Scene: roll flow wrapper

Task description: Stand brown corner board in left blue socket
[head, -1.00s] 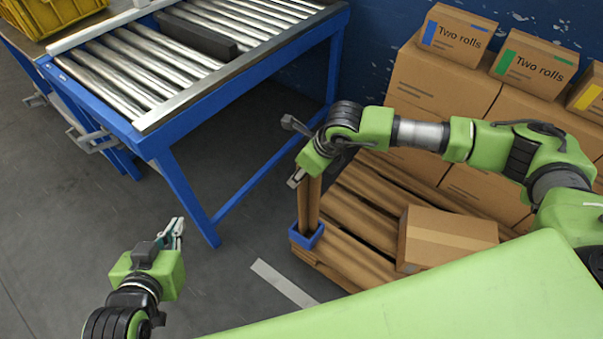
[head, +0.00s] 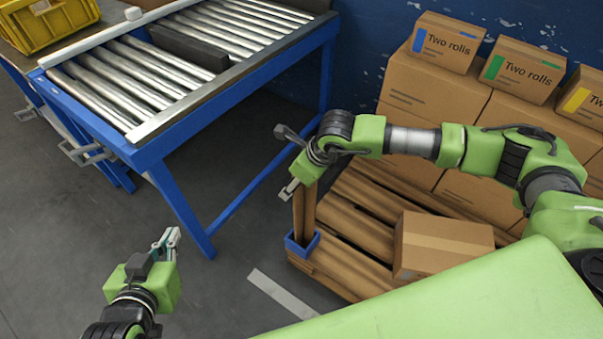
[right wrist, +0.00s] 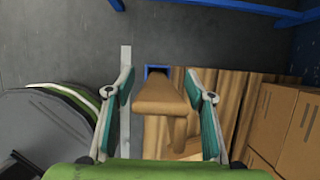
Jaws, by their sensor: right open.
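The brown corner board (head: 304,215) stands upright with its lower end in the blue socket (head: 302,244) at the pallet's near left corner. My right gripper (head: 291,189) is at the board's upper end. In the right wrist view the open fingers of my right gripper (right wrist: 165,100) lie on both sides of the corner board (right wrist: 160,94), with gaps visible. The blue socket (right wrist: 156,71) shows at the board's far end there. My left gripper (head: 170,240) is over the floor at lower left, away from the board; its finger gap is unclear.
A wooden pallet (head: 345,262) carries a small carton (head: 440,247) and stacked cartons (head: 435,95) behind. A blue-framed roller conveyor (head: 172,140) stands at left, with a dark bar (head: 188,47) on it. Bare floor lies between conveyor and pallet.

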